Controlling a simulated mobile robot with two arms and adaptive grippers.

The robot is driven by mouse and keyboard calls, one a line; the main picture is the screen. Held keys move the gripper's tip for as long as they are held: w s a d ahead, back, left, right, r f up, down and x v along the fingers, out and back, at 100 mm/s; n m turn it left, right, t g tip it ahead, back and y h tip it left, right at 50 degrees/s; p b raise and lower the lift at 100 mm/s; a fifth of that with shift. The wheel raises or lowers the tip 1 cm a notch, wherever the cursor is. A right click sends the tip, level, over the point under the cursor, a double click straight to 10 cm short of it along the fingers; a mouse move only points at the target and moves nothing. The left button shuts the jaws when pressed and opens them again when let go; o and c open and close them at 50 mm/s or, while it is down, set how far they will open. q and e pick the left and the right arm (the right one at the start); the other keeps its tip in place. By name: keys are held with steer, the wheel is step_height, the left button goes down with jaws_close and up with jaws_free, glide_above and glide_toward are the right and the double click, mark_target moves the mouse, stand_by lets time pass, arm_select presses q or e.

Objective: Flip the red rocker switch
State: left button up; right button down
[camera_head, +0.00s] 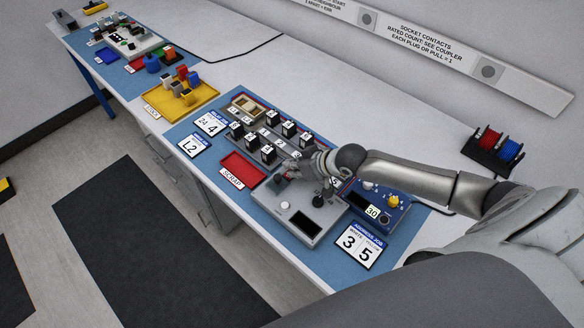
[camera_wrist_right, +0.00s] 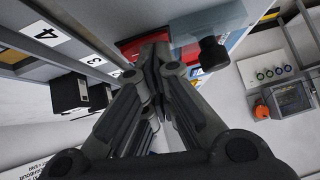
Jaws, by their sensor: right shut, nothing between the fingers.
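A grey control box (camera_head: 298,222) lies on the blue mat at the near end of the bench. It has a white round button (camera_head: 285,205), a black knob (camera_head: 318,201) and a dark window. My right gripper (camera_head: 284,172) is over the far left edge of this box, its fingers shut and empty. In the right wrist view the closed fingertips (camera_wrist_right: 156,55) point toward a red surface. I cannot make out the red rocker switch clearly; the hand covers that corner of the box. I cannot tell whether the fingers touch it. My left gripper is out of view.
A blue box with a yellow knob (camera_head: 393,201) stands right of the grey box. A red scrap tray (camera_head: 242,170) lies to its left. Several black blocks (camera_head: 268,153) stand in a rack behind. A card reading 3 5 (camera_head: 359,246) lies in front. Wire spools (camera_head: 497,145) stand farther right.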

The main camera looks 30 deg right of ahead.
steer(key=shift+w+d, duration=0.15)
steer(key=shift+d, duration=0.45)
steer(key=shift+r, duration=0.2)
step_height(320, 180, up, 4)
steer(key=p, duration=0.4)
steer(key=shift+a+r+p, duration=0.1)
steer(key=shift+p, duration=0.25)
steer(key=shift+s+b, duration=0.3)
steer(key=shift+s, duration=0.05)
steer(key=b+v, duration=0.1)
steer(key=v, duration=0.8)
steer(key=shift+s+a, duration=0.2)
steer(key=shift+a, duration=0.15)
steer(key=shift+r, duration=0.1)
